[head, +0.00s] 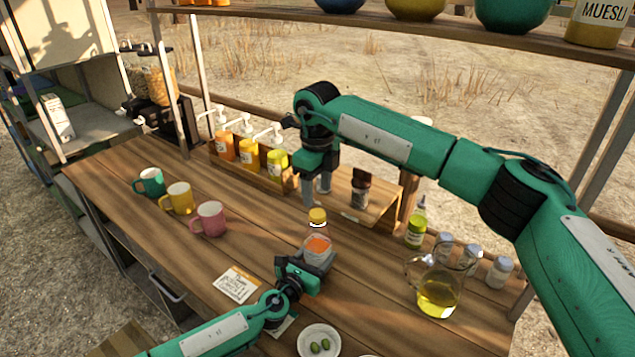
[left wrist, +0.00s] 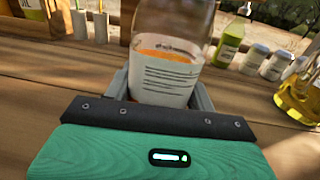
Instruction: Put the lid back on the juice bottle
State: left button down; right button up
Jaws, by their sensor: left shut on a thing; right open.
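The juice bottle (head: 318,247) stands upright on the wooden counter, clear with a white label and an orange patch. It also shows in the left wrist view (left wrist: 165,75), its top cut off. My left gripper (head: 308,272) is shut around its lower body; its fingers flank the label in the left wrist view (left wrist: 163,95). The yellow lid (head: 317,215) is at the bottle's mouth and looks level; I cannot tell whether it is threaded tight. My right gripper (head: 316,196) is open just above the lid, pointing down, with no object visibly between its fingers.
Pink (head: 208,219), yellow (head: 178,198) and green (head: 149,182) mugs stand to the left. Pump bottles (head: 249,155) stand in a wooden rack behind. An oil jug (head: 438,290) and shakers (head: 498,272) stand right. A plate with olives (head: 318,338) and a card (head: 237,284) lie in front.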

aim_at(318, 213)
notch_tip(318, 213, up, 2)
jog(key=n, duration=0.4)
jog(key=shift+r, duration=0.1)
jog(key=shift+f, duration=4.05)
jog(key=c, duration=1)
jog(key=o, duration=1.2)
jog(key=shift+c, duration=0.2)
